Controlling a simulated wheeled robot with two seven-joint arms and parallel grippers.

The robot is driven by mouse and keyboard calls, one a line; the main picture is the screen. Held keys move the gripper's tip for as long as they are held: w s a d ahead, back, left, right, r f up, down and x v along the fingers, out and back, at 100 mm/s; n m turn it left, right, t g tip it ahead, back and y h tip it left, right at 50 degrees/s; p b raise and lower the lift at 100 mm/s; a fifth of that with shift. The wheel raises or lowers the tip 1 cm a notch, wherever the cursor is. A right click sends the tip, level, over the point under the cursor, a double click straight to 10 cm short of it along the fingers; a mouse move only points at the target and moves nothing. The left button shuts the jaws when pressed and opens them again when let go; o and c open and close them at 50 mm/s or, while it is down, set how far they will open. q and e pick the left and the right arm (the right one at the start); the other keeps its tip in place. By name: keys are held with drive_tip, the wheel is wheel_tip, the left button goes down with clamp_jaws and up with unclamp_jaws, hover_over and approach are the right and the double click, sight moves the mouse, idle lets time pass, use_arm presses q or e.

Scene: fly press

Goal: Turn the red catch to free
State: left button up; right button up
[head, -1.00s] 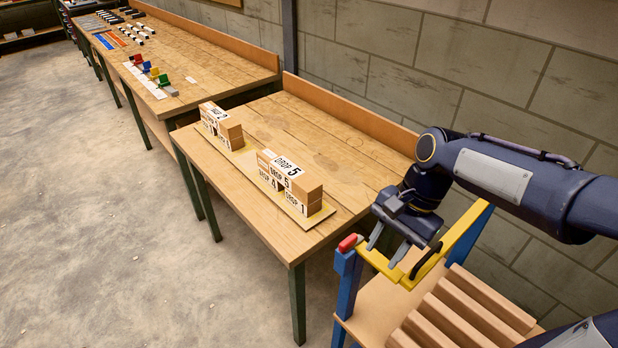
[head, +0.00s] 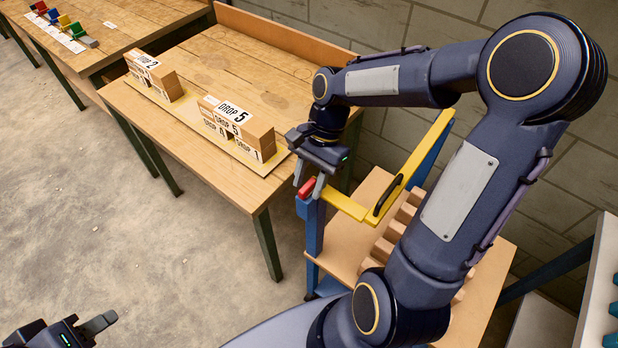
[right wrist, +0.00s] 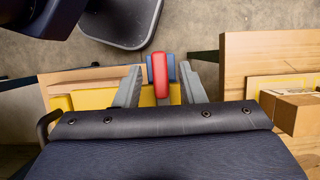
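The red catch (head: 307,187) sits on top of the blue post (head: 314,235), at the end of the yellow bar (head: 345,204). My right gripper (head: 312,190) is down at the catch, pointing downward. In the right wrist view the catch (right wrist: 160,76) stands between the two open fingers of my right gripper (right wrist: 160,88), with a gap visible on both sides. The catch's long side runs across the yellow bar (right wrist: 95,99) there. My left gripper (head: 98,324) shows only partly at the lower left, away from the catch; its opening is unclear.
The yellow bar carries a black handle (head: 388,196). Wooden slats (head: 385,245) lie on the trolley behind it. The wooden bench (head: 215,165) with labelled DROP blocks (head: 236,118) stands close to the left of the post. The floor (head: 150,245) in front is open.

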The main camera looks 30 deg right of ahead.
clamp_jaws()
drive_tip(key=shift+n, duration=0.3)
drive_tip(key=n+p, duration=0.1)
drive_tip(key=n+g, duration=0.1)
drive_tip(key=shift+w+a+r+n+h+p, duration=0.1)
drive_tip(key=shift+w+n+h+p, duration=0.1)
drive_tip(key=shift+n+h+p, duration=0.2)
drive_tip(key=n+g+h+p, duration=0.1)
drive_tip(key=n, duration=0.2)
drive_tip(key=shift+w+a+n, duration=0.1)
drive_tip(key=shift+a+n, duration=0.05)
drive_tip(key=shift+n, duration=0.15)
drive_tip(key=n+h, duration=0.1)
drive_tip(key=n, duration=0.1)
drive_tip(key=n+h, duration=0.1)
drive_tip(key=n, duration=0.2)
drive_tip(key=shift+w+a+n+g+p, duration=0.1)
drive_tip(key=shift+a+n+g+p, duration=0.1)
drive_tip(key=shift+n+g+p, duration=0.15)
drive_tip(key=n+h, duration=0.1)
drive_tip(key=n, duration=0.1)
drive_tip(key=n+h, duration=0.1)
drive_tip(key=n, duration=0.2)
drive_tip(key=shift+a, duration=0.2)
drive_tip(key=shift+n, duration=0.25)
